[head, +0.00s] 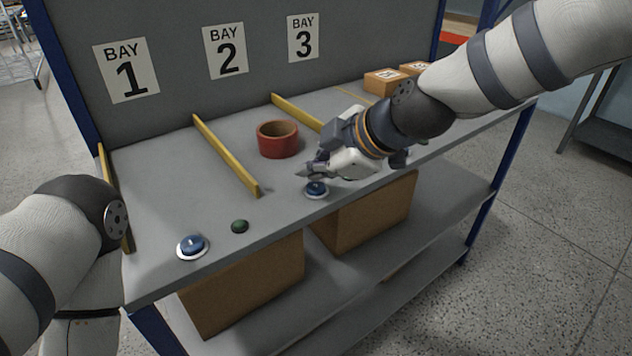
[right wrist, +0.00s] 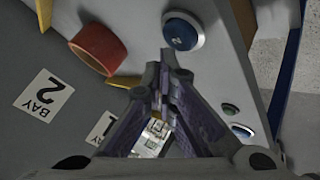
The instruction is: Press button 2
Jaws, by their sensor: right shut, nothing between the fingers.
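Button 2 (head: 317,188) is a blue round cap on a white ring near the front edge of the shelf, in front of the Bay 2 space. In the right wrist view the blue button (right wrist: 181,33) carries a 2 and lies just beyond the fingertips. My right gripper (head: 304,174) is shut and empty, just above and slightly left of the button. Its closed fingers also show in the right wrist view (right wrist: 166,66). I cannot tell a touch; a gap seems to remain. My left arm is at the left, its gripper out of view.
Button 1 (head: 192,245) and a small green button (head: 239,226) sit left along the front edge. A red tape roll (head: 277,140) stands behind button 2. Yellow dividers (head: 226,156) separate the bays. Small boxes (head: 382,82) stand at the far right.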

